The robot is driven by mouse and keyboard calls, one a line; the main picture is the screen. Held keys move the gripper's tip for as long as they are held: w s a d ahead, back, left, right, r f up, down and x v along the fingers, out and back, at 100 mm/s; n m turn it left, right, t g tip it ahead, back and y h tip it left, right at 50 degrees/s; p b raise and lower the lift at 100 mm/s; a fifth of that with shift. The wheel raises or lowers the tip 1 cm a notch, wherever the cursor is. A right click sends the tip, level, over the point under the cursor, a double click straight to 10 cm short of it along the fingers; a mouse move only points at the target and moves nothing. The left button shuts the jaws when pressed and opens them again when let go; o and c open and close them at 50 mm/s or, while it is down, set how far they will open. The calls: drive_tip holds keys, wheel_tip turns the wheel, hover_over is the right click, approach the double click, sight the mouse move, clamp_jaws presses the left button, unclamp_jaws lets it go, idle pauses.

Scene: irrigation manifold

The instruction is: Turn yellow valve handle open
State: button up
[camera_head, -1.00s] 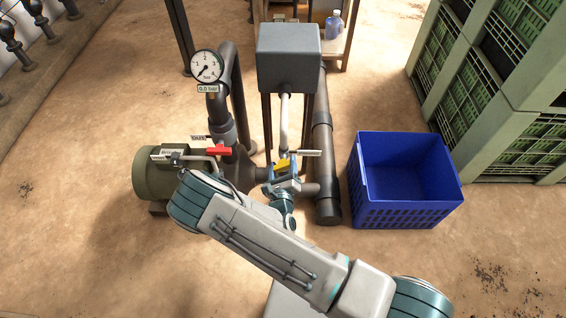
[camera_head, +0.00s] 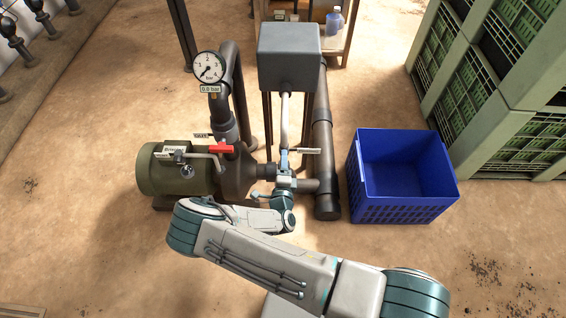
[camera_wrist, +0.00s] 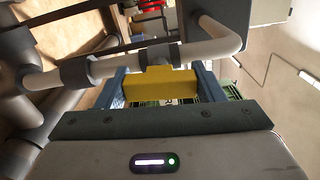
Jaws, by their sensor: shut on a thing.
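The yellow valve handle (camera_wrist: 160,86) shows in the wrist view between the two blue fingers of my gripper (camera_wrist: 163,88), next to a grey pipe. My gripper is shut on it. In the head view my gripper (camera_head: 284,165) is at the pipe below the grey box, beside a small white label. There the yellow handle is hidden by my gripper and wrist, so its exact angle cannot be told.
A red handle (camera_head: 222,148) sits left of my gripper, near the green pump motor (camera_head: 176,169). A gauge (camera_head: 209,68) reads 0.0 bar. A grey box (camera_head: 289,55) stands above the pipes. A blue crate (camera_head: 400,209) stands right; green crates (camera_head: 500,90) are stacked behind it.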

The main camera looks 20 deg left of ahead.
drive_tip(key=shift+n, duration=0.7)
drive_tip(key=o, duration=1)
drive_tip(key=p+v, duration=0.1)
drive_tip(key=v, duration=1.3)
drive_tip(key=shift+w, duration=0.1)
drive_tip(key=shift+r, duration=0.1)
